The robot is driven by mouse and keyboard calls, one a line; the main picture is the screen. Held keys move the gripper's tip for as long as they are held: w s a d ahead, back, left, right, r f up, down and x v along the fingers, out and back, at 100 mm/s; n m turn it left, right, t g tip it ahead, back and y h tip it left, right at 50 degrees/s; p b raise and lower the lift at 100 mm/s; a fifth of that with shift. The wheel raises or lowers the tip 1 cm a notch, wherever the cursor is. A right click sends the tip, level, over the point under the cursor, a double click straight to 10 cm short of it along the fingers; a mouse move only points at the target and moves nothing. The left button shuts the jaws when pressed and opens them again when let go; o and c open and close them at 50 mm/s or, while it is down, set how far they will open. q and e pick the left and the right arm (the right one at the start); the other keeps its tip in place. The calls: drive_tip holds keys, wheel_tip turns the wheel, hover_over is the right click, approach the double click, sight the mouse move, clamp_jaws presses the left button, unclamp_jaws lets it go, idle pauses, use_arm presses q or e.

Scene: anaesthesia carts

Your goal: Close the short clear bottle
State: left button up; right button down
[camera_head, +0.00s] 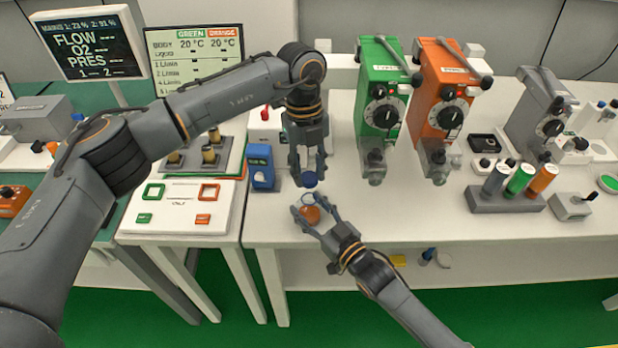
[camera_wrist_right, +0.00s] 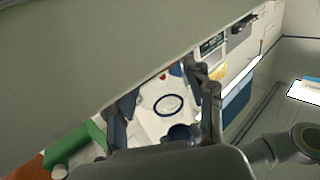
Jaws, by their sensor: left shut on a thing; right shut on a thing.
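The short clear bottle (camera_head: 311,215) holds orange contents and has a blue ring at its top. My right gripper (camera_head: 313,208) is shut on it near the front edge of the white table. My left gripper (camera_head: 308,172) points down from above and is shut on a blue cap (camera_head: 310,180). The cap is just above the bottle's mouth and appears apart from it. In the right wrist view a blue ring (camera_wrist_right: 168,105) shows between the fingers of my right gripper (camera_wrist_right: 163,103). My own arm link hides much of that view.
A blue box (camera_head: 260,167) stands close left of the grippers. A green vaporizer (camera_head: 380,107) and an orange vaporizer (camera_head: 443,100) stand behind to the right. A rack with several coloured cylinders (camera_head: 505,202) is farther right. The front table between is clear.

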sight(309, 207)
use_arm(q)
drive_tip(key=shift+f, duration=1.2)
drive_tip(key=shift+f, duration=0.9)
drive_tip(key=shift+f, duration=0.55)
